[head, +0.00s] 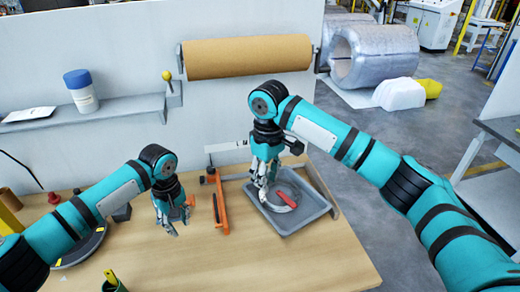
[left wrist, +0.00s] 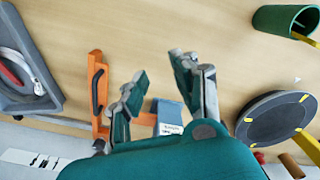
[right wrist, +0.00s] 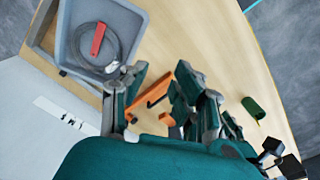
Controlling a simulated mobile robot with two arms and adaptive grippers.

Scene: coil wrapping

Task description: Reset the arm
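My left gripper (head: 174,222) hangs above the wooden table, left of an orange tool (head: 220,205). In the left wrist view its two fingers (left wrist: 160,68) stand apart with only bare wood between the tips. My right gripper (head: 266,188) hangs over the grey tray (head: 300,224) and hides part of it. In the right wrist view its fingers (right wrist: 162,72) are spread and empty. A coil (right wrist: 118,55) and a red piece (right wrist: 98,39) lie in the tray. Both arms are bent, with the grippers pointing down.
A blue block (left wrist: 170,112) lies beside my left gripper. A round dark disc (left wrist: 275,117) and a green cup (left wrist: 283,21) are on the table. The front middle of the table is clear.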

